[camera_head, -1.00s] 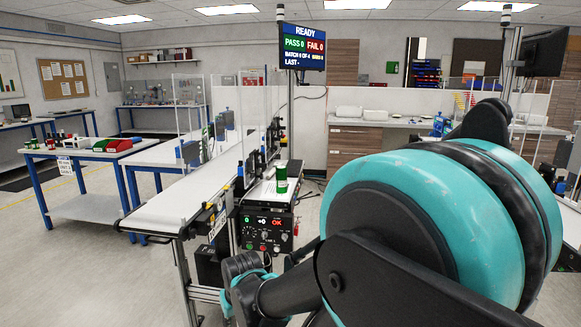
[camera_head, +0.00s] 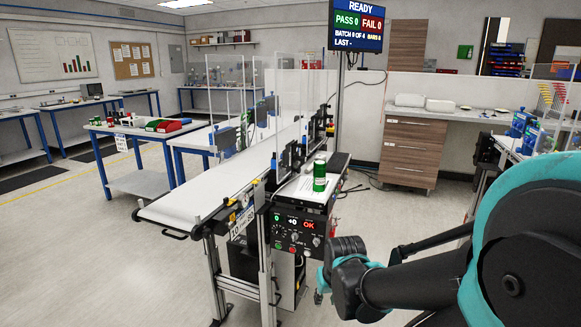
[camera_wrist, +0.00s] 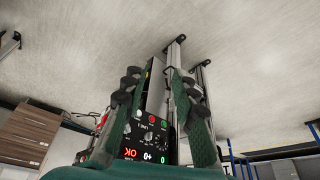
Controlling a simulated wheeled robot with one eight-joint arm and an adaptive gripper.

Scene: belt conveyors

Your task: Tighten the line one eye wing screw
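My gripper (camera_wrist: 160,86) shows in the wrist view with its two green-padded fingers apart and nothing between them. The conveyor's control box (camera_wrist: 147,140) appears upside down beyond the fingers, apart from them. In the head view the belt conveyor (camera_head: 205,192) runs away from me, and the control box (camera_head: 296,234) is on its right side. Black sensor brackets (camera_head: 291,158) stand along the belt's right edge. The eye wing screw is too small to make out. In the head view my dark arm reaches in from the right, short of the control box; the fingers cannot be made out there.
Clear guard panels (camera_head: 299,90) and a display reading READY (camera_head: 358,26) rise behind. A table with red and green bins (camera_head: 165,126) is at left. The floor (camera_head: 110,265) at front left is clear.

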